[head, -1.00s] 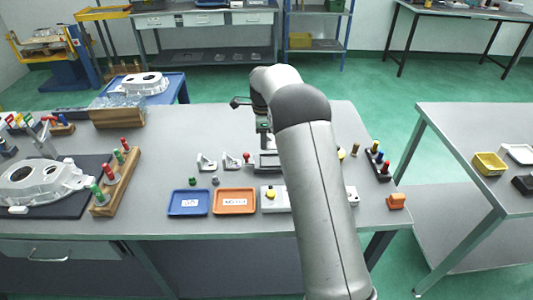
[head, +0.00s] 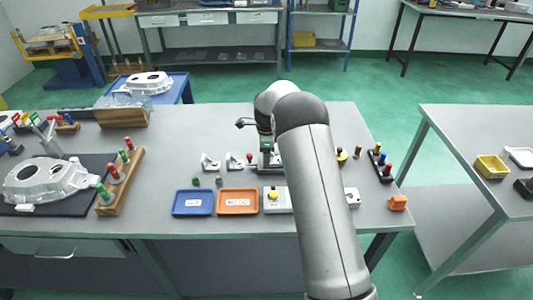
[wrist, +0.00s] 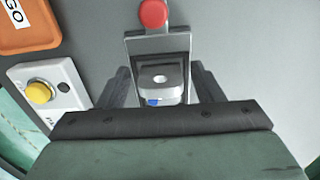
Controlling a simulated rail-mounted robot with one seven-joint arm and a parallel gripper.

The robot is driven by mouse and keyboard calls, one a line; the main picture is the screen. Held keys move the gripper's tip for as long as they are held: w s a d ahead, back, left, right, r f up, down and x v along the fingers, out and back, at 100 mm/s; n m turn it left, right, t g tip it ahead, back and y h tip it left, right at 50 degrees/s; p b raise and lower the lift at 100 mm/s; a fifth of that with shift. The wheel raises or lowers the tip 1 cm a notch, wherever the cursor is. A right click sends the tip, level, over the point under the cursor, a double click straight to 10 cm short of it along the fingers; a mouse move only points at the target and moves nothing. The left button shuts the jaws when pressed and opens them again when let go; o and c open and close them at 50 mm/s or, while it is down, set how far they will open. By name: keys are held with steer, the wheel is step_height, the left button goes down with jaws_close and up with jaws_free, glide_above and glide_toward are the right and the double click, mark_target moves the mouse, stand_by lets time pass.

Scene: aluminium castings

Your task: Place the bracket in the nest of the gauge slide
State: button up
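The gauge slide (head: 257,168), a grey metal fixture with a red knob (wrist: 152,13), stands on the bench, partly behind my arm in the head view. A grey metal bracket (wrist: 172,73) with a hole in its face and a small blue patch below shows in the middle of the wrist view, over the slide's plate (wrist: 133,48). My gripper (wrist: 161,84) has one dark finger on each side of the bracket. Whether the fingers press on it, and whether it is seated in the nest, I cannot tell. The head view hides the fingertips.
Two more brackets (head: 210,162) (head: 235,162) stand left of the slide. A blue tray (head: 192,214), an orange tray (head: 237,212) and a box with a yellow button (head: 275,207) lie in front. Coloured-handled pins (head: 380,160) stand to the right.

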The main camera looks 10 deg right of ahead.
step_height(320, 180, up, 12)
steer(key=b, duration=0.2)
steer(key=s+r+n, duration=0.5)
steer(key=s+r, duration=0.1)
steer(key=s, duration=0.4)
steer(key=s+f+n, duration=0.2)
steer(key=s+n, duration=0.5)
steer(key=s, duration=0.9)
steer(key=s+f+n, duration=0.2)
steer(key=s+n, duration=0.6)
steer(key=s, duration=0.8)
steer(key=shift+s+t, duration=0.35)
steer(key=shift+t, duration=0.05)
